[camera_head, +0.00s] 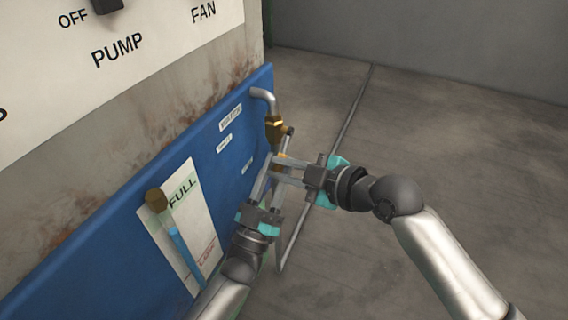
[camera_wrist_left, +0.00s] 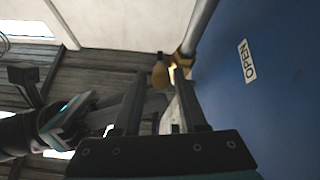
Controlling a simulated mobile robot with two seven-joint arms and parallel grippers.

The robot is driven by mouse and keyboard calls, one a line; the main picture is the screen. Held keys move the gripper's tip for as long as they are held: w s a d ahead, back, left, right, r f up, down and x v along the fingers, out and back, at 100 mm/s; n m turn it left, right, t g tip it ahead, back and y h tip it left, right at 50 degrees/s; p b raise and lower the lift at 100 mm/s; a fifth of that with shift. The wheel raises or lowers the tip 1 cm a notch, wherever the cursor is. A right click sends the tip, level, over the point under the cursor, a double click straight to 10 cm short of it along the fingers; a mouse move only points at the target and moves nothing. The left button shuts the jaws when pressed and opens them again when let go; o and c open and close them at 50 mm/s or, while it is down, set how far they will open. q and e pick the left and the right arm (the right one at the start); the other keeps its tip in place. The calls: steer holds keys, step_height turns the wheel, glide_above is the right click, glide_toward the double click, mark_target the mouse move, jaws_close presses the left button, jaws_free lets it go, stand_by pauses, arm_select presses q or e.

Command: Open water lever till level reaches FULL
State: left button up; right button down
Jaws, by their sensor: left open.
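The brass water valve (camera_head: 275,128) hangs under a bent pipe on the blue panel, with a dark-tipped lever (camera_head: 289,131) at its side. The level gauge (camera_head: 176,246) has a blue column whose top is a little below the FULL label (camera_head: 183,190). My left gripper (camera_head: 268,172) is open just below the valve. In the left wrist view, brass parts (camera_wrist_left: 160,76) show beyond its fingertips. My right gripper (camera_head: 280,168) reaches in from the right, its fingertips close to the left gripper's. Whether either touches the lever is unclear.
The blue panel (camera_head: 225,165) runs along the left with small labels, including OPEN (camera_wrist_left: 248,62) in the left wrist view. A white sign above reads PUMP (camera_head: 118,50) and FAN. The grey floor (camera_head: 430,150) to the right is clear.

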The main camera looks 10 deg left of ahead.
arm_select(q)
steer(key=s+a+f+g+y, duration=0.1)
steer(key=s+f+g+y, duration=0.1)
steer(key=s+f+g, duration=0.3)
steer(key=s+a+f+m+g+y, duration=0.1)
steer(key=s+f+g, duration=0.3)
steer(key=s+g, duration=0.4)
steer(key=shift+s+f+g+y+p, duration=0.45)
steer(key=shift+s+y, duration=0.35)
steer(key=shift+s, duration=0.25)
arm_select(e)
steer(key=shift+w+d, duration=0.25)
steer(key=shift+w, duration=0.05)
